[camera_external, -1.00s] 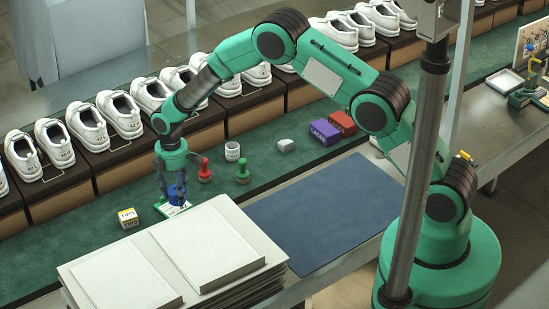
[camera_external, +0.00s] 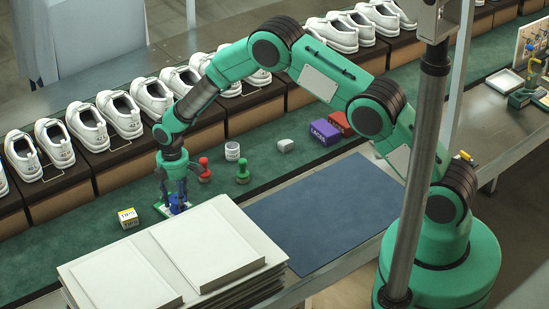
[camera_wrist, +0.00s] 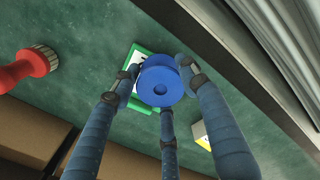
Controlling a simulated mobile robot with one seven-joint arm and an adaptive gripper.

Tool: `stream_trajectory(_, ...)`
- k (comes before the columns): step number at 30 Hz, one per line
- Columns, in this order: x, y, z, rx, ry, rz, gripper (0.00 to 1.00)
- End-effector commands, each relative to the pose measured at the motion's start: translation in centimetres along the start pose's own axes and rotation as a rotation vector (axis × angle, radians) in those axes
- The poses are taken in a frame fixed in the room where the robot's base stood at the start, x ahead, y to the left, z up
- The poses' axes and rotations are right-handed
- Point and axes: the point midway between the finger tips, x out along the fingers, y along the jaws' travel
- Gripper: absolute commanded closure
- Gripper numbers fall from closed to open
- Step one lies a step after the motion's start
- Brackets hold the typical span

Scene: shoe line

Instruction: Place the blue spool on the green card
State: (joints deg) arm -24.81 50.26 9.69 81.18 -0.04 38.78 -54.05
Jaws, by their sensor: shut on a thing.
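The blue spool (camera_wrist: 161,84) is held between the dark fingers of my gripper (camera_wrist: 158,95), which is shut on it. In the external view my gripper (camera_external: 175,196) points down at the far side of the white box stack, with the spool (camera_external: 178,202) low between the fingers. The green card (camera_wrist: 140,50), with a white middle, lies on the green bench under the spool and is partly hidden by it. Its edge also shows in the external view (camera_external: 162,209). I cannot tell whether the spool touches the card.
A stack of white boxes (camera_external: 170,262) stands close in front of my gripper. A small yellow-white box (camera_external: 128,218) is left. Shoes line the back.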

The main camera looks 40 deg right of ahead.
Motion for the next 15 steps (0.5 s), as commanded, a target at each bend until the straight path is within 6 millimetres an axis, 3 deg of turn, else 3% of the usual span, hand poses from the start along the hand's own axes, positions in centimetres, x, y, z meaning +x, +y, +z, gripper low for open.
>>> stream_trajectory(6,0.36,-0.02,0.02,0.0,0.0,0.0,0.82)
stream_trajectory(7,0.3,-0.02,0.02,0.0,0.0,0.0,0.5)
stream_trajectory(9,0.28,-0.03,0.02,0.0,0.0,-0.001,0.36)
stream_trajectory(15,0.26,-0.02,0.01,0.0,0.0,0.0,0.36)
